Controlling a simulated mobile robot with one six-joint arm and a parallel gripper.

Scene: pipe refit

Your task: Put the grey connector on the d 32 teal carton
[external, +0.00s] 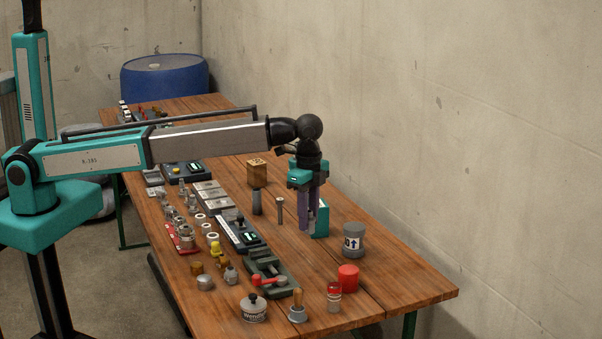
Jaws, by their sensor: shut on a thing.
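My gripper (308,222) points straight down over the right half of the table, with its two purple-grey fingers low beside the teal carton (322,219). It is shut on a small grey piece, which looks like the grey connector (312,214) and is mostly hidden between the fingers. The carton stands upright on the table, just right of and partly behind the fingers. Its d 32 marking cannot be read here. I cannot tell whether the connector touches the carton.
A grey tub with an arrow label (353,240) and a red cylinder (348,278) stand to the right and front. Fittings, trays and a green vise (270,273) crowd the left side.

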